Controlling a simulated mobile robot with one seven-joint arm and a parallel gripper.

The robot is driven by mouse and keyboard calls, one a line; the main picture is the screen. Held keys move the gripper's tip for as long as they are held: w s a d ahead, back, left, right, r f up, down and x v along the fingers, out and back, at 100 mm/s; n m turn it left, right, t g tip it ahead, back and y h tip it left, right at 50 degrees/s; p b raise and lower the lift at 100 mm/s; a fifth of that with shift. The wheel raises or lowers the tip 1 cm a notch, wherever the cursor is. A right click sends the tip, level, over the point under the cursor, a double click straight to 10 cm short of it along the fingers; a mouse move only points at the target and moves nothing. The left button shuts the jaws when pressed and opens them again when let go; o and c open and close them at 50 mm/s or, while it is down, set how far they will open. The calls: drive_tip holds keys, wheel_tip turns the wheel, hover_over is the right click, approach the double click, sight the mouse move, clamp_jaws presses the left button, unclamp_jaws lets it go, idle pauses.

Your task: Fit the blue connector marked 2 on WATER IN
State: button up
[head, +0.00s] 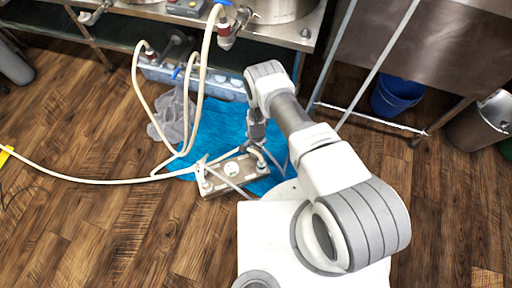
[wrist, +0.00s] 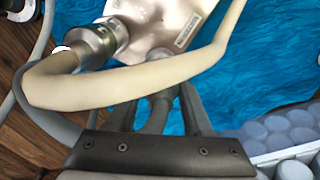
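A flat metal plate unit (head: 232,176) with round ports lies on a blue cloth; part of it, with a small label, shows in the wrist view (wrist: 165,25). A metal hose fitting (wrist: 95,42) is at its left port. My gripper (head: 257,135) reaches down at the unit's far side. In the wrist view its fingers (wrist: 160,105) are apart on either side of a grey stub, with blue cloth seen in the gaps. A cream hose (wrist: 130,82) crosses in front of the fingertips. I cannot make out a number 2 or a WATER IN marking.
The blue cloth (head: 215,125) covers the floor under the unit. Cream hoses (head: 85,180) run across the floor and up to the steel bench (head: 265,38). A grey crumpled cloth (head: 172,115) and a crate (head: 215,84) lie behind. A blue bucket (head: 397,95) stands right.

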drive_tip(key=o, duration=0.4)
drive_tip(key=shift+o, duration=0.2)
wheel_tip(320, 180, up, 18)
drive_tip(key=p, duration=0.7)
drive_tip(key=shift+f, duration=0.25)
